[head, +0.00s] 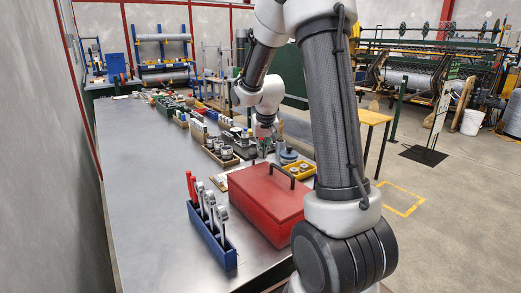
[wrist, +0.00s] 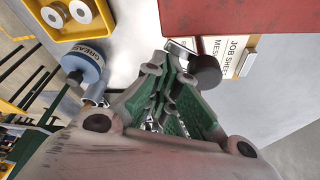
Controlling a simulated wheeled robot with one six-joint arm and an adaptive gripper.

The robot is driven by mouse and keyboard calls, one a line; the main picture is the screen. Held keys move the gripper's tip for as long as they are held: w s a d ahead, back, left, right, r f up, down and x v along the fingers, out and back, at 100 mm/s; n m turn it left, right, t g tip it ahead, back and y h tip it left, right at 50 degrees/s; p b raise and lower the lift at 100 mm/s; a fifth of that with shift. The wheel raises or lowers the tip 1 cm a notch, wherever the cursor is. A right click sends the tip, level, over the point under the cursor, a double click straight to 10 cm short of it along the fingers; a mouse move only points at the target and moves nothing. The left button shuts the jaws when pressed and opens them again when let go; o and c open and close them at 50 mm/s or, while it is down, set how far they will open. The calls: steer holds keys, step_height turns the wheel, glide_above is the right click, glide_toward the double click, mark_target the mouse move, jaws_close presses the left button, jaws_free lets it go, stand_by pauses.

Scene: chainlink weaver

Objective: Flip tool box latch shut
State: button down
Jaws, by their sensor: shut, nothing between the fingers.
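The red tool box (head: 265,200) sits on the metal bench with its lid down and a dark handle (head: 282,174) on top. In the wrist view the red box (wrist: 240,16) fills the top right. A small silver metal piece (wrist: 183,45), possibly the latch, shows at the box's edge, partly hidden by my fingertips. I cannot tell its position. My gripper (wrist: 178,68), with green finger pads, is shut and empty, its tips close to that piece; contact is unclear. In the head view my gripper (head: 263,138) is beyond the box's far side, mostly hidden.
A blue holder (head: 211,238) with upright tools stands left of the box. A grease can (wrist: 82,66) and a yellow tray (wrist: 98,36) with white spools are near the gripper. A job sheet (wrist: 240,52) lies by the box. The bench's left side (head: 135,190) is clear.

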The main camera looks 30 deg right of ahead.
steer(key=shift+s, duration=0.3)
stand_by(0.4)
steer(key=v, duration=1.2)
